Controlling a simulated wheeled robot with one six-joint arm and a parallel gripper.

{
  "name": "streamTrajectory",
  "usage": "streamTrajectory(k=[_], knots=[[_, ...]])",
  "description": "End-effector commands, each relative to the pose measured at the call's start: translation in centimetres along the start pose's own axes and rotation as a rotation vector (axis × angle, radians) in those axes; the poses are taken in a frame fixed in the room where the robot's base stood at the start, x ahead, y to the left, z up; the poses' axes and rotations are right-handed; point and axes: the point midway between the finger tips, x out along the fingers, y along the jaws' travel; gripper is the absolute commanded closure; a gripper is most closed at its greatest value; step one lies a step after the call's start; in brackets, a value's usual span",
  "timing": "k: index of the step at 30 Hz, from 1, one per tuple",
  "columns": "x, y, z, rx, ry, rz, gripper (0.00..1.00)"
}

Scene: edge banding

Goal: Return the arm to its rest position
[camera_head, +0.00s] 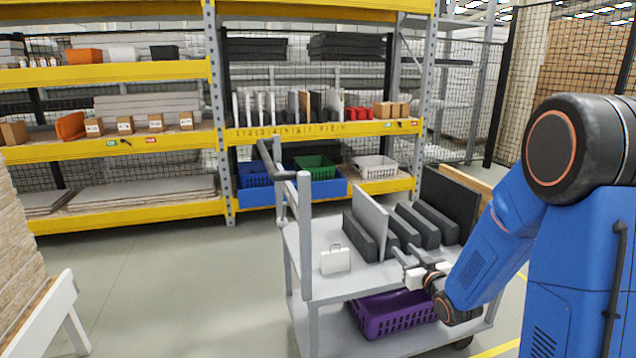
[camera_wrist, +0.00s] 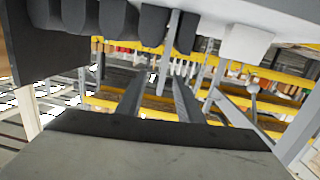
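My arm reaches in from the right side of the head view, bent down over the grey cart. My gripper (camera_head: 408,262) hangs over the cart's right front part, in front of the dark blocks. In the wrist view my gripper (camera_wrist: 158,92) shows two grey fingers standing apart with nothing between them. The grey cart (camera_head: 318,288) carries upright dark blocks (camera_head: 418,225), a light grey panel (camera_head: 370,218) and a small white case (camera_head: 335,260). The wrist view is upside down, with the dark blocks (camera_wrist: 117,20) along its top edge.
A purple basket (camera_head: 395,315) sits on the cart's lower shelf. Behind stands a yellow-edged rack (camera_head: 120,143) with boxes, boards and baskets. A stack of boards (camera_head: 15,240) and a white stand (camera_head: 45,315) are at the left. Floor (camera_head: 180,285) between them and the cart is clear.

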Motion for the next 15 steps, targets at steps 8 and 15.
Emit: streamTrajectory(k=[8, 15], knots=[[-3.4, 0.5, -2.3, -0.029, -0.178, 0.076, 0.67], [-7.9, 0.6, -3.6, -0.027, -0.335, 0.134, 0.67]])
